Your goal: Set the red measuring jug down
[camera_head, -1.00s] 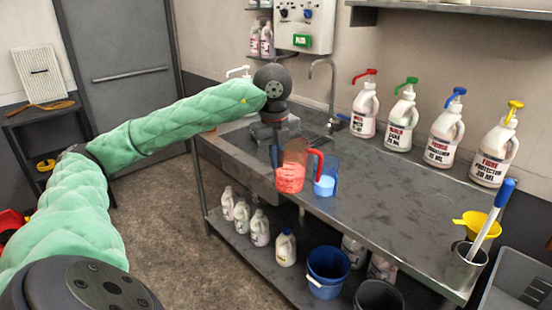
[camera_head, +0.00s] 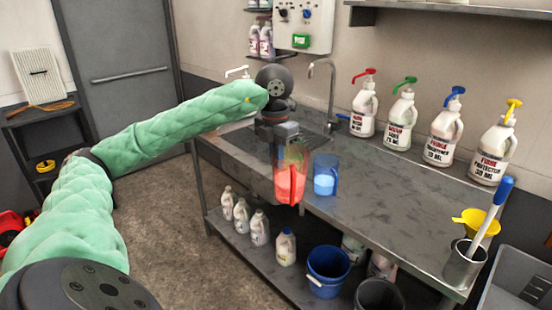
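The red measuring jug (camera_head: 290,182) is clear with red contents and a red handle, and looks upright at the front edge of the steel bench (camera_head: 345,195). My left gripper (camera_head: 277,155) is at the jug's upper part. Its fingers are largely hidden, so I cannot tell whether they grip the jug. I also cannot tell whether the jug's base touches the bench. A blue measuring jug (camera_head: 325,175) stands on the bench just right of it. My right gripper is not in view.
Several pump bottles (camera_head: 398,118) stand along the back of the bench. A sink and tap (camera_head: 330,85) lie behind the jugs. A steel cup (camera_head: 465,265) with a blue-handled tool is at the right end. The bench right of the blue jug is clear.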

